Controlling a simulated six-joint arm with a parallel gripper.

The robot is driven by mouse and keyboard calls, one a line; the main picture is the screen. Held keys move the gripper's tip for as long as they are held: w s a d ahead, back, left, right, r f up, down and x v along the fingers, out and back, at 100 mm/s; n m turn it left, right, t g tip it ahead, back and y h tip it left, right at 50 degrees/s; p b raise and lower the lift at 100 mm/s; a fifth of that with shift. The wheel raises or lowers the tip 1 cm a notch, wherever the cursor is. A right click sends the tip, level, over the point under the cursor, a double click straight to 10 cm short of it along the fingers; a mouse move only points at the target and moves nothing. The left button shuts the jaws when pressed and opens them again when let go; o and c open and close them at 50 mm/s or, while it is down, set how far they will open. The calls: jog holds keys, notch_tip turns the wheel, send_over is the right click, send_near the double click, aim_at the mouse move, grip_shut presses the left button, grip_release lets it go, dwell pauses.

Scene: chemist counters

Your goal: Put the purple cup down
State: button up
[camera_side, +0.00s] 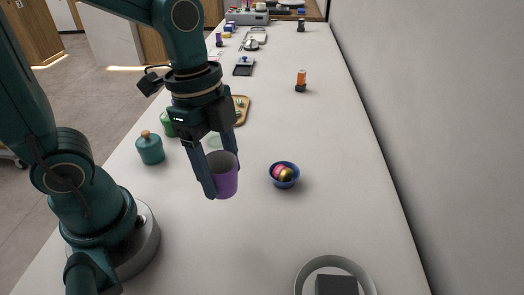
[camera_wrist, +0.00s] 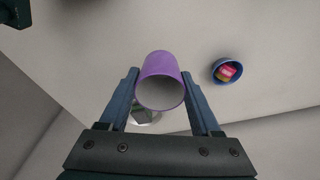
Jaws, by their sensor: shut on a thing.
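The purple cup (camera_side: 224,184) is held between the two fingers of my gripper (camera_side: 222,177) in the side view, with its open top facing up and slightly tilted toward the camera. In the wrist view the purple cup (camera_wrist: 160,68) sits between the fingertips of my gripper (camera_wrist: 161,92), one finger against each side. My gripper is shut on it. The cup appears to be above the white counter (camera_side: 300,235); the exact gap under it is hard to tell.
A blue bowl (camera_side: 284,181) with colored items stands right of the cup; it also shows in the wrist view (camera_wrist: 216,71).

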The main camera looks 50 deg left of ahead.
jog(key=d+f, duration=0.1)
jog(key=d, duration=0.2)
jog(key=s+d+f, duration=0.1)
jog(key=d+f, duration=0.1)
jog(key=s+d+f, duration=0.1)
jog(key=d+f, duration=0.1)
jog(key=d, duration=0.1)
jog(key=shift+s+d+f, duration=0.2)
jog(key=shift+s+d, duration=0.05)
jog(key=shift+d, duration=0.05)
jog(key=shift+f, duration=2)
jog(key=shift+f, duration=0.2)
jog(key=o, duration=1.3)
jog(key=shift+r, duration=0.1)
